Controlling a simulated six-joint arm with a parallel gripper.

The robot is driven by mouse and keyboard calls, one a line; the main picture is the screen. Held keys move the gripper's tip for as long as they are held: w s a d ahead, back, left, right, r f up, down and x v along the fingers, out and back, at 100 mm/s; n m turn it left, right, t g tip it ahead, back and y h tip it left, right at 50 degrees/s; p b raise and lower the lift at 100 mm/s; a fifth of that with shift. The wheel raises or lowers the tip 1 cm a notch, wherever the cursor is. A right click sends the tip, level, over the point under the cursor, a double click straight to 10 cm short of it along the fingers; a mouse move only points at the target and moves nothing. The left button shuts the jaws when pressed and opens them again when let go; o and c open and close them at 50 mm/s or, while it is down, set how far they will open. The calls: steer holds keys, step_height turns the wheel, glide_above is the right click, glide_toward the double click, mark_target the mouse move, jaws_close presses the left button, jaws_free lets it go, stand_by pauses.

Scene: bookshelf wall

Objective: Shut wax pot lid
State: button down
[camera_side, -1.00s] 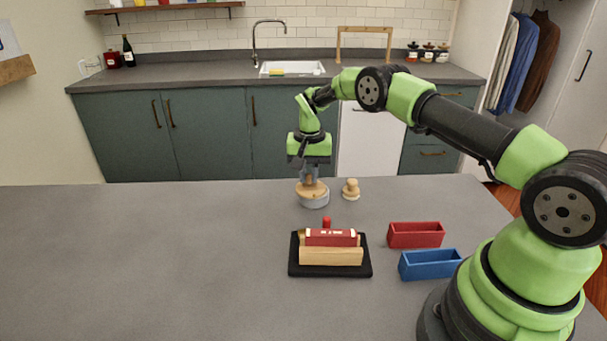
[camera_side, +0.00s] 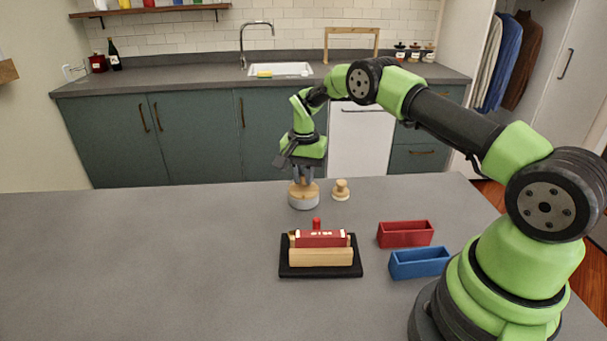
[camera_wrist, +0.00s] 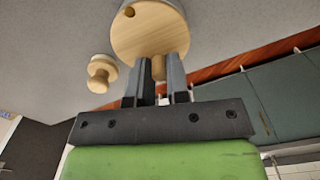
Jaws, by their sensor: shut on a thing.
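The wax pot (camera_side: 303,204) is a short grey cylinder standing on the counter. Its round wooden lid (camera_side: 296,189) lies across its top, nearly level. In the wrist view the lid (camera_wrist: 150,32) shows as a pale disc with a hole or pin near its far edge, and a thin grey strip of the pot shows beyond it. My gripper (camera_side: 303,181) points down over the lid, shut on the lid's knob (camera_wrist: 158,68), which sits between the two fingers. Whether the lid covers the pot fully is hard to tell.
A small wooden stamp-like piece (camera_side: 341,190) stands close to the pot's right. In front are a black tray (camera_side: 320,272) with a wooden holder and red pieces, a red bin (camera_side: 405,234) and a blue bin (camera_side: 419,263). The counter's left side is clear.

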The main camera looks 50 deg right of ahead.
mark_target(303, 175)
steer(key=c, duration=1.1)
jaws_free()
step_height(303, 175, up, 9)
steer(key=shift+r, duration=0.45)
